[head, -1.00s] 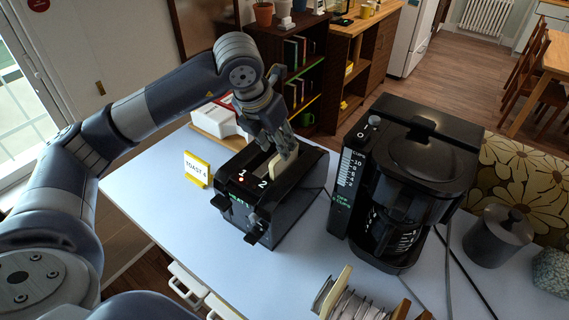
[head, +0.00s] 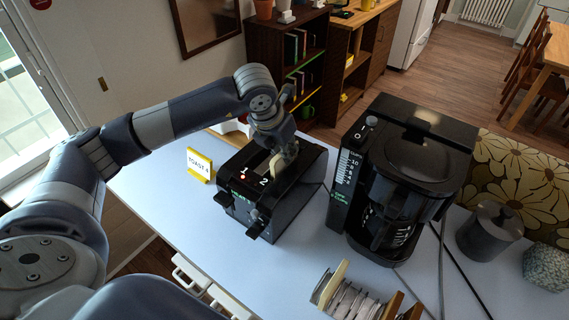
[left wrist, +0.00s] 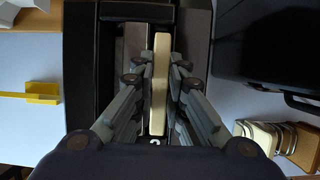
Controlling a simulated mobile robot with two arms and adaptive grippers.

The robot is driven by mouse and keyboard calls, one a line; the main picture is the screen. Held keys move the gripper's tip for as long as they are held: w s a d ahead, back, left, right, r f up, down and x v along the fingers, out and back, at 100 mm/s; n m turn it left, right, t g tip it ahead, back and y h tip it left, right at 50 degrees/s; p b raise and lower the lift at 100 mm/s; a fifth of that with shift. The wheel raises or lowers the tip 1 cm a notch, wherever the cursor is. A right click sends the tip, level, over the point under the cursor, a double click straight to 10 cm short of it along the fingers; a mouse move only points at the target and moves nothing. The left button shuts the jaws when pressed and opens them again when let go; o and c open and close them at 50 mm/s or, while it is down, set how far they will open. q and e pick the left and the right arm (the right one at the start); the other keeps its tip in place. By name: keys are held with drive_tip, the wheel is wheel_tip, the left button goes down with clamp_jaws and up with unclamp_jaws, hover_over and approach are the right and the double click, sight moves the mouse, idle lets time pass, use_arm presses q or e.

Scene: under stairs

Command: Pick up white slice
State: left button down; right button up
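The white slice (head: 278,166) stands on edge in the slot marked 2 of the black toaster (head: 285,207), its upper part showing above the slot. In the left wrist view the slice (left wrist: 160,85) is a pale upright strip between my left gripper's fingers (left wrist: 160,75). The fingers lie along both sides, very close; whether they press on it I cannot tell. In the head view my left gripper (head: 283,152) points down over the toaster and partly hides the slice. The slot beside it shows as a greyish strip in the wrist view. My right gripper is not in view.
A black coffee maker (head: 408,180) stands close right of the toaster. A yellow sign (head: 199,166) reading TOAST stands to the left. The blue tabletop (head: 185,215) is clear left of the toaster.

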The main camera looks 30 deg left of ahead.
use_arm(q)
drive_tip(key=shift+r, duration=0.15)
drive_tip(key=shift+r+b, duration=0.3)
drive_tip(key=shift+r, duration=0.05)
wheel_tip(320, 180, up, 8)
drive_tip(key=b, duration=0.3)
drive_tip(key=shift+r, duration=0.15)
wheel_tip(320, 180, up, 9)
drive_tip(key=p, duration=0.5)
drive_tip(key=shift+f, duration=0.2)
